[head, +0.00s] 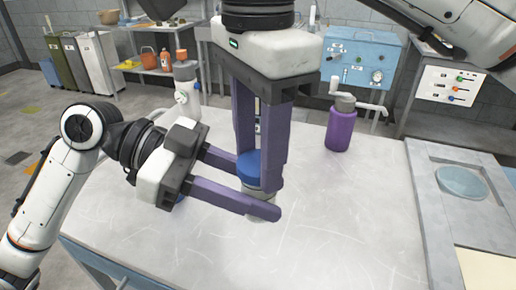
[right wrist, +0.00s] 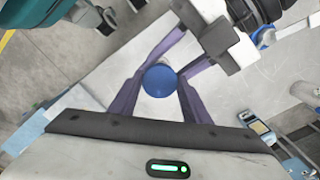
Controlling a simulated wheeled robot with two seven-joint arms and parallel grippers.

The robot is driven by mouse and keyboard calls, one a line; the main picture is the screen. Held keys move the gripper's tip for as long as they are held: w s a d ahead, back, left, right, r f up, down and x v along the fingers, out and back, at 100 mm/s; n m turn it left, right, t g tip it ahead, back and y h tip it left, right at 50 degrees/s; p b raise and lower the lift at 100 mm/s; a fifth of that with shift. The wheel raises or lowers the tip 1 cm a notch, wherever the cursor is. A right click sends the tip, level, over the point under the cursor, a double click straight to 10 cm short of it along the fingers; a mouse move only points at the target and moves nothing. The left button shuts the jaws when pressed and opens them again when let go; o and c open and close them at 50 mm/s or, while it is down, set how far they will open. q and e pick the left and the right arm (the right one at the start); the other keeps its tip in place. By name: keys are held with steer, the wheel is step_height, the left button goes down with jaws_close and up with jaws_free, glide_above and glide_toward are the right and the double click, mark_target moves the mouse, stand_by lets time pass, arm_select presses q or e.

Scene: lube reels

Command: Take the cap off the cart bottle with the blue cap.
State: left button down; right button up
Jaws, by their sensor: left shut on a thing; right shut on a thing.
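The blue cap (head: 249,168) sits on a pale grey bottle (head: 251,187) over the cart's top, and most of the bottle is hidden by my fingers. My right gripper (head: 258,174) comes down from above, with its purple fingers shut on the cap. In the right wrist view the round cap (right wrist: 159,80) shows between the right gripper's fingertips. My left gripper (head: 263,192) reaches in from the left, lower down, and is shut on the bottle's body. Whether the cap is still seated on the neck cannot be told.
A purple pump bottle (head: 341,128) stands at the back of the pale worktop (head: 340,220). A white bottle with an orange-brown top (head: 185,82) stands behind my left arm. A blue box with gauges (head: 362,60) is further back. A recessed grey panel (head: 440,215) lies at right. The worktop's front is clear.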

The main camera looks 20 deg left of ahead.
steer(key=shift+s+r, duration=0.1)
steer(key=shift+r, duration=0.1)
steer(key=shift+r, duration=0.9)
